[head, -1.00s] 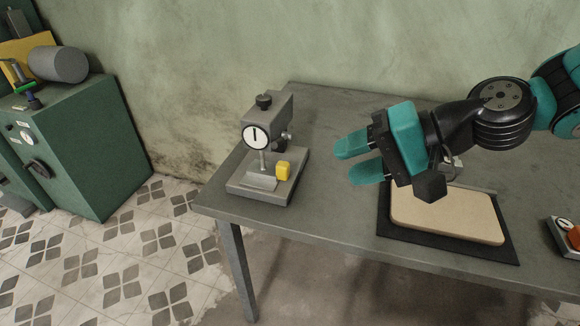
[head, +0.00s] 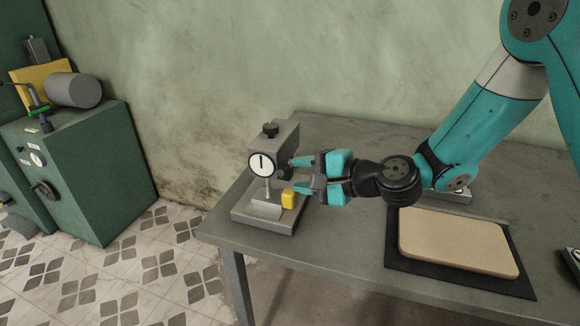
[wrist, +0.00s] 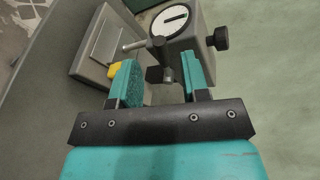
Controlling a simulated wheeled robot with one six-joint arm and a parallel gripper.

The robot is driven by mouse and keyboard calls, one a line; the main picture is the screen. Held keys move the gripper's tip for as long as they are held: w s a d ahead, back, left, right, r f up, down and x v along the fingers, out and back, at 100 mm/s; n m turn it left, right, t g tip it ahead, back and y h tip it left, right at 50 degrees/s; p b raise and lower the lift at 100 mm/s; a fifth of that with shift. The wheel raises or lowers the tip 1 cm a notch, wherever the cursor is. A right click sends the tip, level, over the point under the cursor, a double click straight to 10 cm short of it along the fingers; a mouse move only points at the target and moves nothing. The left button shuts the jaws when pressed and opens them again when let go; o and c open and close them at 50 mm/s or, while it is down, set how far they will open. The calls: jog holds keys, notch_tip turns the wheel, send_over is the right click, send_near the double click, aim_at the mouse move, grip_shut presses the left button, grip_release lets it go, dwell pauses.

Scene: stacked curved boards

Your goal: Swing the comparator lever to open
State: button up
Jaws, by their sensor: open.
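The grey comparator stand (head: 288,134) with its round white dial (head: 262,165) stands on the left part of the table; its dial (wrist: 175,20) is also in the wrist view. A yellow piece (head: 289,200) sits low on its right side, also in the wrist view (wrist: 115,69). I cannot tell whether it belongs to the lever. My gripper (head: 296,175) is open at the comparator's right side. In the wrist view, a dark block (wrist: 155,75) and a short metal stub (wrist: 168,75) lie between the two teal fingers (wrist: 162,80). Contact with the fingers is unclear.
A beige board (head: 455,243) lies on a black mat (head: 405,268) at the right of the table. A green machine cabinet (head: 85,160) stands on the floor at the left. The tabletop (head: 345,240) in front of my arm is bare.

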aim_at(285, 173)
jog(key=shift+p+x, duration=0.3)
jog(key=shift+x, duration=1.55)
